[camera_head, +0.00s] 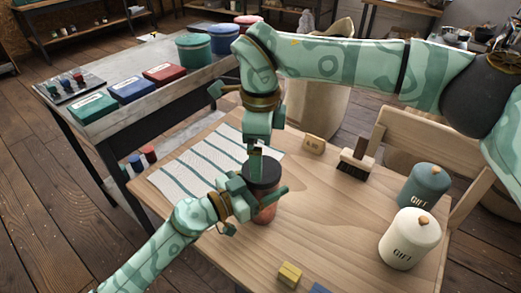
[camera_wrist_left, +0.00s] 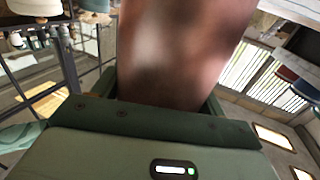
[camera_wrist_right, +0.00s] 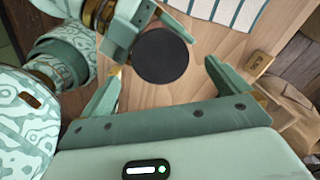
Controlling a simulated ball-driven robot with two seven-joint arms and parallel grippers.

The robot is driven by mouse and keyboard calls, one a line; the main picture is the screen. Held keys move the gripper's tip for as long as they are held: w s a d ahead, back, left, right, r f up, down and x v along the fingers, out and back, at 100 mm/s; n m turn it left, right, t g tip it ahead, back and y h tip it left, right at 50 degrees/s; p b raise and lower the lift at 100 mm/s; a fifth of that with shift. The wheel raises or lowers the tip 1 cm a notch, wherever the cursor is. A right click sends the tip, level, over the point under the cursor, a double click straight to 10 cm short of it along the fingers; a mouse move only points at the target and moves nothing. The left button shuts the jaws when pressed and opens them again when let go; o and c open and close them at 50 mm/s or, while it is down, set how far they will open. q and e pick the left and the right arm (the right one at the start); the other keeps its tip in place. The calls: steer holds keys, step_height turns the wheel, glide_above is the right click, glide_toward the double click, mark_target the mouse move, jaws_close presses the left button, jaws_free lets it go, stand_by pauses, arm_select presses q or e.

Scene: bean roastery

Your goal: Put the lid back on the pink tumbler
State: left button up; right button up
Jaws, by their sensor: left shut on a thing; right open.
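The pink tumbler (camera_head: 265,211) stands upright over the wooden table, and its body fills the middle of the left wrist view (camera_wrist_left: 175,50). A round black lid (camera_head: 263,171) sits on its top; it shows from above as a dark disc in the right wrist view (camera_wrist_right: 160,55). My left gripper (camera_head: 260,197) is shut on the tumbler's body below the lid. My right gripper (camera_head: 257,153) is open and empty just above the lid, with the lid between and beyond its fingers in its wrist view. Whether the tumbler's base touches the table is hard to tell.
A striped cloth (camera_head: 190,170) lies left of the tumbler. A brush (camera_head: 354,165), a small price block (camera_head: 314,144), and teal (camera_head: 424,185) and white (camera_head: 408,240) gift canisters stand to the right. A yellow block (camera_head: 289,275) is at the front. The table between is clear.

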mark_target(262, 194)
steer(key=shift+c, duration=0.3)
steer(key=shift+a+r+n, duration=0.25)
steer(key=shift+r+n, duration=0.6)
steer(key=shift+n, duration=0.05)
steer(key=n, duration=0.1)
steer(key=r+n, duration=0.1)
steer(key=n, duration=0.1)
steer(key=shift+w+d+r, duration=0.1)
steer(key=shift+d, duration=0.05)
steer(key=n, duration=0.3)
steer(key=shift+d+r, duration=0.15)
steer(key=shift+d, duration=0.05)
steer(key=shift+f, duration=4.05)
